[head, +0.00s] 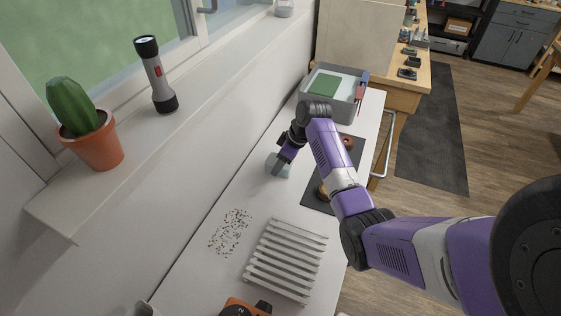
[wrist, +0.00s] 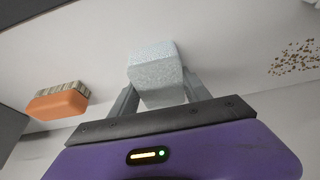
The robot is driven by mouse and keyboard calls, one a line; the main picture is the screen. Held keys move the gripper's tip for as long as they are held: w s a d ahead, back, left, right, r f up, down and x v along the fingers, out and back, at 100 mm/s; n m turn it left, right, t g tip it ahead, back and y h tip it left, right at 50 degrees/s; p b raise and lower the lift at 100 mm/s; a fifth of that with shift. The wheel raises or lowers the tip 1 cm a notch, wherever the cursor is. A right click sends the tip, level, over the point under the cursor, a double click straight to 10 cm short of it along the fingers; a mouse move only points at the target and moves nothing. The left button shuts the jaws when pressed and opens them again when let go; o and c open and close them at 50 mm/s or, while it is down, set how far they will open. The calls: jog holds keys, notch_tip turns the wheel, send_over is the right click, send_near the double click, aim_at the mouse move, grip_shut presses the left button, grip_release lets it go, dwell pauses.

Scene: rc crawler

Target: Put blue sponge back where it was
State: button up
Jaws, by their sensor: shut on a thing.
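The blue sponge, a pale blue speckled block, is held between the two fingers of my gripper in the wrist view (wrist: 152,68). In the head view the sponge (head: 277,168) shows at the end of my arm, over the white counter (head: 215,265) near the wall side. My gripper (head: 280,162) is shut on it, and the fingers also show in the wrist view (wrist: 158,93). I cannot tell whether the sponge touches the counter. My gripper hides part of it in the head view.
Dark crumbs (head: 230,231) and a white slatted rack (head: 286,261) lie nearer. A grey tray (head: 345,107) with a green pad (head: 323,86) stands at the far end. A dark mat (head: 318,203) lies right. The wrist view shows an orange brush (wrist: 58,105). A flashlight (head: 156,76) and cactus (head: 75,108) stand on the sill.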

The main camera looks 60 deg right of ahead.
jog(key=o, duration=1.2)
jog(key=shift+r, duration=0.1)
jog(key=b+v, duration=0.1)
jog(key=v, duration=1.1)
